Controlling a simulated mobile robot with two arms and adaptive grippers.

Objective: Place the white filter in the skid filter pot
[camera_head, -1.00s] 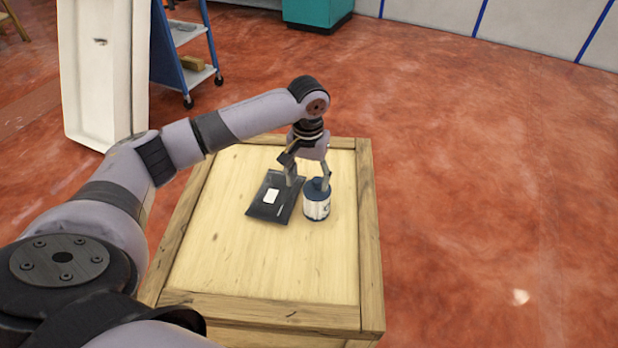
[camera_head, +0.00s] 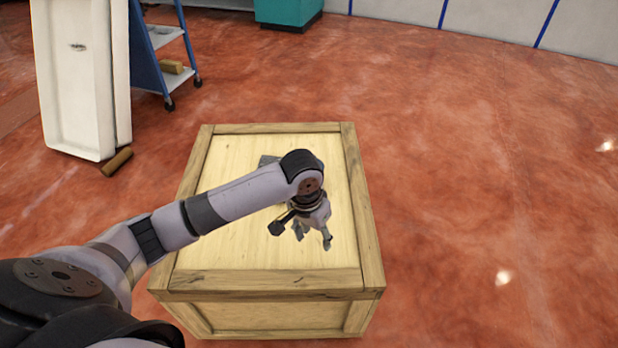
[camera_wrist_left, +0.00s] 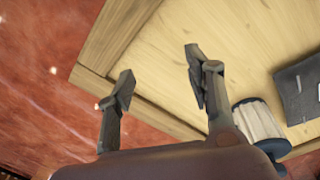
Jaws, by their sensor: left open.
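A white ribbed cylinder with dark ends, seemingly the white filter (camera_wrist_left: 258,122), shows in the left wrist view beside one finger, partly hidden by the gripper body. My left gripper (camera_head: 312,240) is over the front right part of the crate top. Its fingers are apart with nothing between them, as the left wrist view (camera_wrist_left: 158,84) also shows. The filter is outside the fingers. I see no skid filter pot. My right gripper is not in view.
A flat black tray (camera_wrist_left: 300,88) lies on the crate near the filter; a corner of it (camera_head: 268,160) shows past my arm. A white panel (camera_head: 85,85), a wooden block (camera_head: 117,163) and a blue cart (camera_head: 150,55) are at the back left. Red floor right of the crate is open.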

